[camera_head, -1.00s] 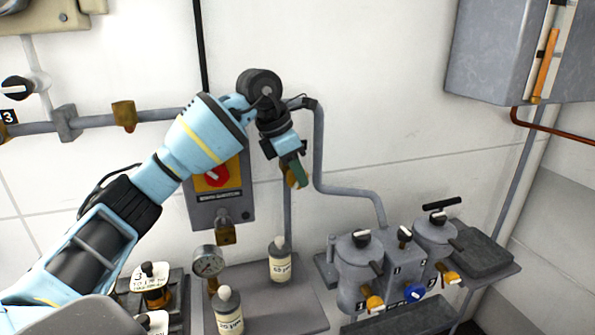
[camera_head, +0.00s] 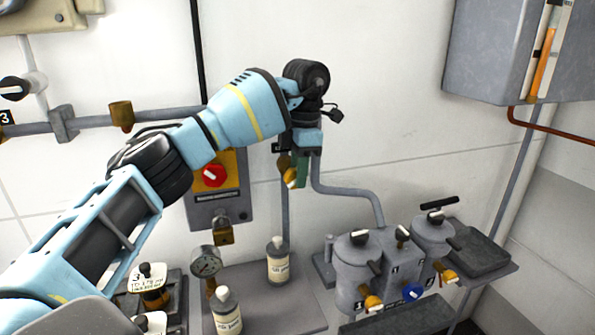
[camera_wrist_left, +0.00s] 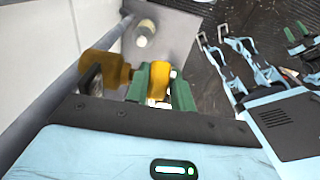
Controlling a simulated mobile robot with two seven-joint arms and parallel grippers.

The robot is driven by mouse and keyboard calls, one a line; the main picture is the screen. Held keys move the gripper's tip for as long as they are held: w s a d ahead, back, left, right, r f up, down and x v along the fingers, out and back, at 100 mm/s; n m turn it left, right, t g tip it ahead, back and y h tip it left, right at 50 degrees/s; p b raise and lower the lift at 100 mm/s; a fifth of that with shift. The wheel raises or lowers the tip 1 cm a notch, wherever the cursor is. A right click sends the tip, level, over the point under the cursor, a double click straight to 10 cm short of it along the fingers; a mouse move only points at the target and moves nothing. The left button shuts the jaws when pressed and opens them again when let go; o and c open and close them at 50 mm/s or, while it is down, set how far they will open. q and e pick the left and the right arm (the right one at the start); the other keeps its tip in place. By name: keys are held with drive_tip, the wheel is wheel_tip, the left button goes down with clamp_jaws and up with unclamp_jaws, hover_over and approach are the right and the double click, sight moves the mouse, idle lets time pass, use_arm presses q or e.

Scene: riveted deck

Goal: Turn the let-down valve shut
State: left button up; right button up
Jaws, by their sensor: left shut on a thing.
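The valve is a small brass body (camera_head: 283,161) on the thin vertical pipe, with a yellow handle (camera_head: 291,178). My left gripper (camera_head: 298,180) is at the handle, its hand hanging almost straight down. In the left wrist view the green fingers (camera_wrist_left: 159,88) are shut on the yellow handle (camera_wrist_left: 158,80), one on each side. The brass body (camera_wrist_left: 106,68) is just left of them, joined to the pipe. The fingers hide part of the handle. Green, finger-like parts at the right edge of the wrist view may be my right gripper; they are too small to judge.
A grey switch box (camera_head: 220,185) with a red knob is on the wall, left of the valve. A bent pipe (camera_head: 345,190) runs close by on the right.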

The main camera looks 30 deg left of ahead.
use_arm(q)
drive_tip(key=shift+w+d+g+y, duration=0.15)
drive_tip(key=shift+w+g+y, duration=0.05)
drive_tip(key=shift+g+y, duration=0.8)
drive_tip(key=shift+w+f+g+y, duration=0.1)
drive_tip(key=shift+f+g+y, duration=0.1)
drive_tip(key=shift+g+y, duration=0.4)
use_arm(e)
drive_tip(key=shift+s+f, duration=0.45)
use_arm(q)
drive_tip(key=shift+d+f+g+y+b, duration=0.15)
drive_tip(key=shift+g+y+b, duration=0.15)
drive_tip(key=shift+g+b, duration=0.25)
use_arm(e)
drive_tip(key=shift+s+a+f, duration=0.15)
drive_tip(key=shift+s+f, duration=0.05)
drive_tip(key=shift+f, duration=0.05)
use_arm(q)
drive_tip(key=o, duration=1)
use_arm(e)
drive_tip(key=shift+f, duration=0.1)
